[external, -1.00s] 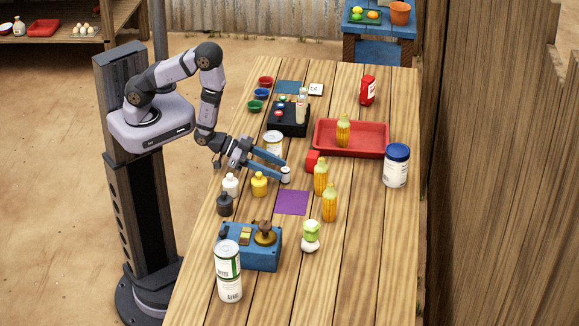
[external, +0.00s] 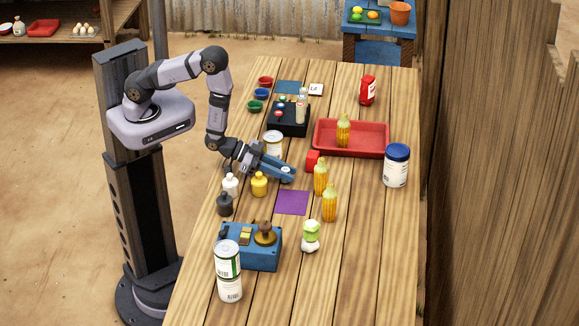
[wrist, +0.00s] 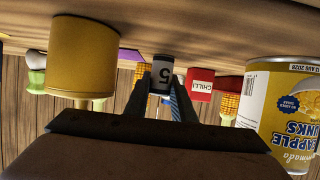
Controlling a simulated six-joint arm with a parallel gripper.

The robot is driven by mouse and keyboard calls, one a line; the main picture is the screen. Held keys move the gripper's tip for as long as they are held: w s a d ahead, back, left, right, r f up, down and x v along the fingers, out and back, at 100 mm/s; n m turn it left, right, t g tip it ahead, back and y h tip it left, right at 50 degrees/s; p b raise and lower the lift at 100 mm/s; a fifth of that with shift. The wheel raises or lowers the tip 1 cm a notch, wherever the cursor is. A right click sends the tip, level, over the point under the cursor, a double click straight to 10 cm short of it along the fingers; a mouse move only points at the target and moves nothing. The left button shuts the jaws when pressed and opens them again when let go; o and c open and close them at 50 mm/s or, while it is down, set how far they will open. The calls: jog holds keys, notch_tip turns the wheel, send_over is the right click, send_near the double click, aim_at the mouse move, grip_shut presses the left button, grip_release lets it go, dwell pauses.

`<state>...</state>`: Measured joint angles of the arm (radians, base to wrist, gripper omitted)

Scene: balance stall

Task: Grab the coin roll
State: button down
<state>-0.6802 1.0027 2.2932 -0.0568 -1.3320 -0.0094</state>
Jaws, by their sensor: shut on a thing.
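The coin roll (wrist: 162,75) is a small pale cylinder with a dark "5" on its wrapper, in the middle of the wrist view. My gripper (wrist: 160,90) has its two fingers shut on it, one on each side. In the external view my gripper (external: 286,173) is low over the table, and only the roll's pale top (external: 286,169) shows between the blue fingers. I cannot tell whether the roll still touches the table.
A yellow weight (external: 259,184) and a white one (external: 231,184) stand just in front of my gripper. A can (external: 273,144) stands close behind it. A red box (external: 312,161) and corn figures (external: 321,178) are to the right. A purple mat (external: 292,202) lies nearby, clear.

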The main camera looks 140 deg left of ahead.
aim_at(285, 169)
jog(key=shift+r, duration=0.25)
jog(key=shift+r+b, duration=0.45)
jog(key=shift+r, duration=4.35)
